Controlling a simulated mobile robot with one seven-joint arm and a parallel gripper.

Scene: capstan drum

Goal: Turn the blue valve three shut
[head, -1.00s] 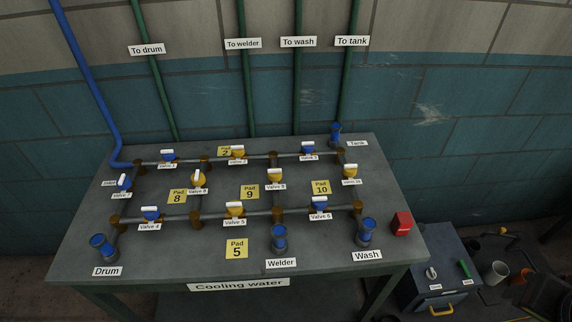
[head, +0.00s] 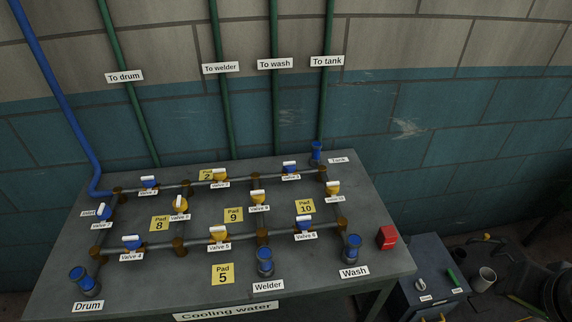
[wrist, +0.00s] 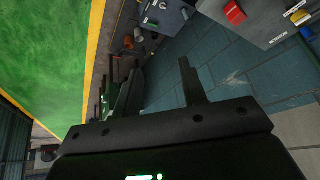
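A blue valve with a white-topped handle (head: 291,168) stands on the back pipe run of the bench, toward its right end. Its small label seems to read Valve 3, though the print is blurred. My gripper (wrist: 155,88) shows only in the wrist view. Its dark fingers stand apart with nothing between them, over floor and wall, far from the valve. The valve does not show clearly in the wrist view.
The grey bench (head: 330,275) holds other blue and yellow valves, yellow pad labels and upright blue-topped outlets. A red box (head: 387,237) sits at its right edge; it also shows in the wrist view (wrist: 234,13). A grey cabinet (head: 425,270) stands to the right.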

